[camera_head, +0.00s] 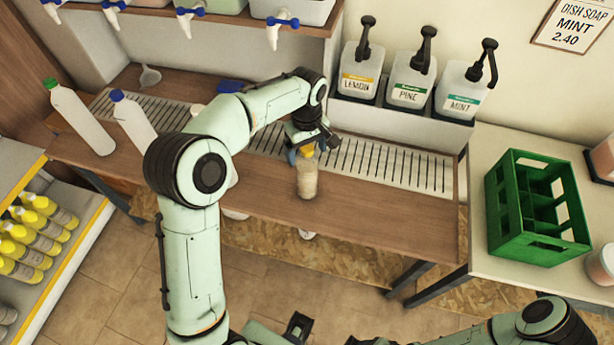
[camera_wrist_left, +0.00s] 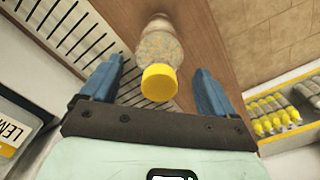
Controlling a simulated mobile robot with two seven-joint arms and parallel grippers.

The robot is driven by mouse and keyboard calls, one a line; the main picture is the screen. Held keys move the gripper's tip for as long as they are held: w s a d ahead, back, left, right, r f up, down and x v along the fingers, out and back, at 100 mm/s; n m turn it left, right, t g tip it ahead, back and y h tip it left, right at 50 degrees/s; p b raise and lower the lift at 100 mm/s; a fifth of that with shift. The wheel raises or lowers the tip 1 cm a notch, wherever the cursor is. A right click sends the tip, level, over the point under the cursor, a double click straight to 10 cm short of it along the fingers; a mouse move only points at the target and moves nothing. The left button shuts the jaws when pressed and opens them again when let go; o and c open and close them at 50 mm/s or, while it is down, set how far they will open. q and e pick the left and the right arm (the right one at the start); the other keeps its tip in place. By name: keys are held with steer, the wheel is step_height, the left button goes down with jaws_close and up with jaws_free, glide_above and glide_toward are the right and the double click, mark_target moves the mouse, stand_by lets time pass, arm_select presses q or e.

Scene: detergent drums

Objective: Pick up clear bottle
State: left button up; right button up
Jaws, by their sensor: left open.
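The clear bottle (camera_head: 307,181) with a yellow cap stands near the front edge of the wooden counter (camera_head: 385,218). My left gripper (camera_head: 304,150) is open just behind it, over the slatted drain strip. In the left wrist view the clear bottle (camera_wrist_left: 160,48) has its yellow cap towards me, between the spread blue fingers of my left gripper (camera_wrist_left: 159,68). Gaps show on both sides of the cap. My right gripper (camera_head: 290,328) is partly seen at the bottom edge; its jaw opening is unclear.
White bottles with green (camera_head: 80,118) and blue caps (camera_head: 132,120) stand at left. Lemon (camera_head: 360,70), pine (camera_head: 410,80) and mint (camera_head: 462,90) pump bottles stand behind. A green crate (camera_head: 537,207) is at right. The drain strip right of the gripper is clear.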

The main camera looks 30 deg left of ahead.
arm_select(q)
steer(key=shift+f, duration=0.95)
steer(key=c, duration=1.6)
jaws_close()
arm_select(e)
steer(key=shift+f, duration=0.1)
arm_select(q)
steer(key=shift+r, duration=0.15)
steer(key=shift+w+r, duration=0.1)
steer(key=shift+r, duration=0.4)
step_height(320, 180, up, 19)
steer(key=p, duration=0.4)
arm_select(e)
steer(key=w+r, duration=0.2)
steer(key=r, duration=0.1)
steer(key=w+r, duration=0.1)
steer(key=r, duration=0.1)
arm_select(q)
steer(key=shift+f, duration=0.1)
